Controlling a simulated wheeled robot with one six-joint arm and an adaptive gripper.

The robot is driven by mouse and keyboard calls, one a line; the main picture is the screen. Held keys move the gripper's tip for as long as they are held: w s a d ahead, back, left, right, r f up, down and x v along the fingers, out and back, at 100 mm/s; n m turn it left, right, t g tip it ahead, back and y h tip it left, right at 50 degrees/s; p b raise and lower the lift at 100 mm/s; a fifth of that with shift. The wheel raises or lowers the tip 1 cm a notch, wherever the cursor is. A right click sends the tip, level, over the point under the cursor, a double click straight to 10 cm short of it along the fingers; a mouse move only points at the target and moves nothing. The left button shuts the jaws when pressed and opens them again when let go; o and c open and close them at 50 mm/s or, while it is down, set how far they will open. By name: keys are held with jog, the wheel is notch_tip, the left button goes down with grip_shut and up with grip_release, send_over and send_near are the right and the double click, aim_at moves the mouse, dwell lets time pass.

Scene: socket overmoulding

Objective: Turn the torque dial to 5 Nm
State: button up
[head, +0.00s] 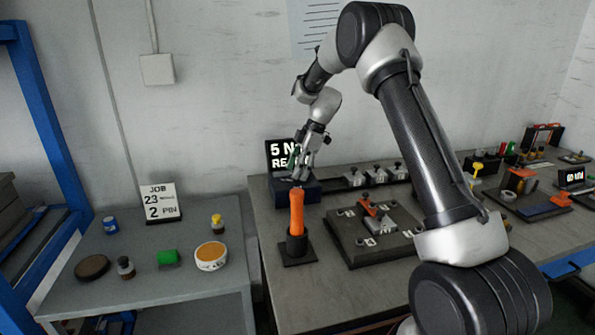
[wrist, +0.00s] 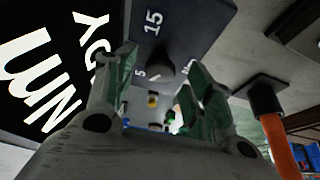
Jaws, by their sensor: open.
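The torque dial (wrist: 158,72) is a dark round knob on a dark panel in the wrist view, with white marks "15" and "5" beside it. Its pointer is not clear to me. The dial's dark blue box (head: 312,190) stands at the back left of the bench; my gripper hides the knob in the head view. The black display (head: 274,151) behind reads "5 N" and "RE", the rest covered; its "Nm" shows large in the wrist view (wrist: 35,75). My gripper (wrist: 165,75) is open, its green-padded fingers on either side of the dial. Contact cannot be told.
An orange-handled tool (head: 296,212) stands upright in a black holder just in front of the box. A dark fixture plate (head: 350,245) lies to its right. A side table (head: 130,290) at left holds a job sign (head: 161,202) and small containers.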

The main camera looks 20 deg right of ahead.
jog(key=v, duration=1.1)
jog(key=shift+r, duration=0.15)
jog(key=shift+d, duration=0.15)
